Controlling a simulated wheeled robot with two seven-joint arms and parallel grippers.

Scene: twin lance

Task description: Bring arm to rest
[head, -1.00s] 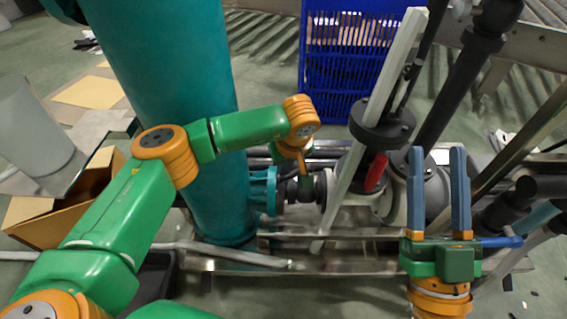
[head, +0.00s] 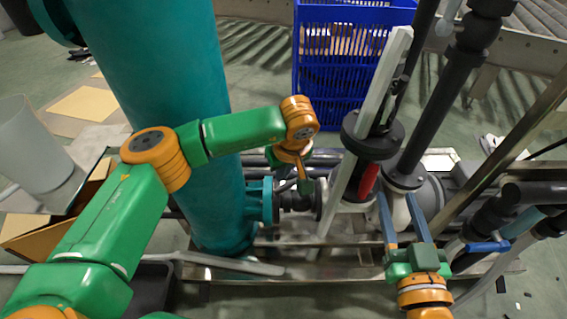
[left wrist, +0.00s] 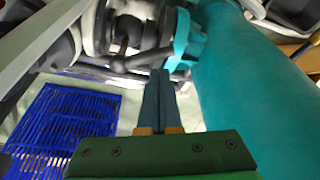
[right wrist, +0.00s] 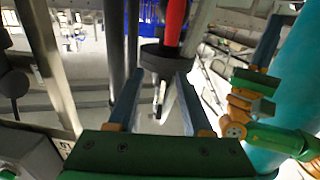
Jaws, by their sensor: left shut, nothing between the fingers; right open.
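My left arm, green and orange, reaches in from the left in the head view, in front of the teal column. Its gripper points away behind the wrist there; in the left wrist view the left gripper (left wrist: 163,75) has its two blue fingers together with nothing between them, beside a grey valve (left wrist: 130,35) on the teal pipe. My right gripper (head: 400,198) is open and empty at the lower right, its blue fingers pointing at the pipework. In the right wrist view the right gripper (right wrist: 156,80) has its fingers apart, with a black flange (right wrist: 160,58) beyond them.
A thick teal column (head: 165,90) stands left of centre. A long white bar (head: 372,110) slants beside a red handle (head: 368,180). A blue crate (head: 330,85) stands behind. Dark pipes (head: 445,100) and a blue-handled valve (head: 488,246) crowd the right. Cardboard (head: 40,238) lies at left.

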